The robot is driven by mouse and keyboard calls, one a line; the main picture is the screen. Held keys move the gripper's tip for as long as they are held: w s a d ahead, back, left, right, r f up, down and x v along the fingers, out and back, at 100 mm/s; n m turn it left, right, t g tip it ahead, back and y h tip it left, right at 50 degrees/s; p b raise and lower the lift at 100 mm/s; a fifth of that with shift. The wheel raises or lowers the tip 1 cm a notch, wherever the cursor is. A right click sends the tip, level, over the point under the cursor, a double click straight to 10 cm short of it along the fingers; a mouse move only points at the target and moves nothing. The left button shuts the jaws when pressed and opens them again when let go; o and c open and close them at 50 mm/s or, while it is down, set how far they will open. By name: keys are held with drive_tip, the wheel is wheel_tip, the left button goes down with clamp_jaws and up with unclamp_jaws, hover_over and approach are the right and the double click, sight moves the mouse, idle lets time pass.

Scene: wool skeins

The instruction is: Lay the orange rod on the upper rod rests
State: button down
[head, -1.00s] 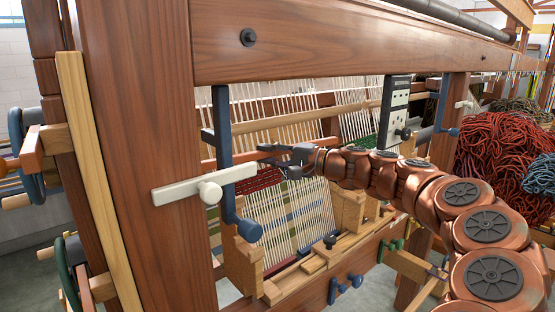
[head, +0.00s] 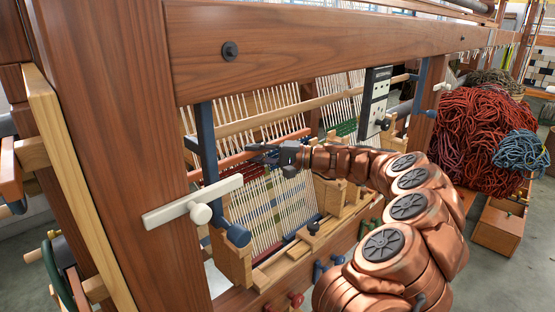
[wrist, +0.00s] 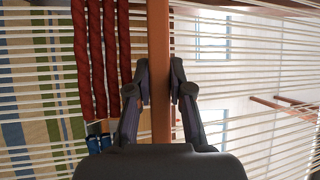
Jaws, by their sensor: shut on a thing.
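The orange rod (wrist: 160,70) runs lengthwise between the two fingers of my gripper (wrist: 160,95) in the wrist view, and my gripper is shut on it. In the head view the rod (head: 230,161) slants across the loom in front of the pale warp threads. My gripper (head: 254,151) reaches it from the right; its fingers and wrist cover part of the rod. A dark blue upright (head: 207,140) with a short arm (head: 191,143) stands near the rod's left end. I cannot tell whether the rod touches that arm.
A thick wooden post (head: 115,150) and top beam (head: 330,50) frame the opening. A white crossbar (head: 190,214) juts from the post. A control panel (head: 375,100) hangs right of my gripper. Red wool (head: 478,140) is heaped at right. Dark red skeins (wrist: 95,60) lie beside the rod.

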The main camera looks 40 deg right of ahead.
sight(263, 151)
drive_tip(key=d, duration=0.1)
drive_tip(key=s+d, duration=0.1)
drive_tip(key=d, duration=0.1)
drive_tip(key=s+d+p, duration=0.1)
drive_tip(key=shift+s+d+f, duration=0.1)
drive_tip(key=shift+d, duration=0.1)
drive_tip(key=shift+s+d+f, duration=0.2)
drive_tip(key=shift+d, duration=0.15)
wheel_tip(263, 151, down, 3)
drive_tip(key=shift+f+p, duration=0.2)
drive_tip(key=shift+p, duration=0.7)
drive_tip(key=shift+f, duration=0.2)
drive_tip(key=c, duration=1.1)
unclamp_jaws()
drive_tip(key=shift+r, duration=0.1)
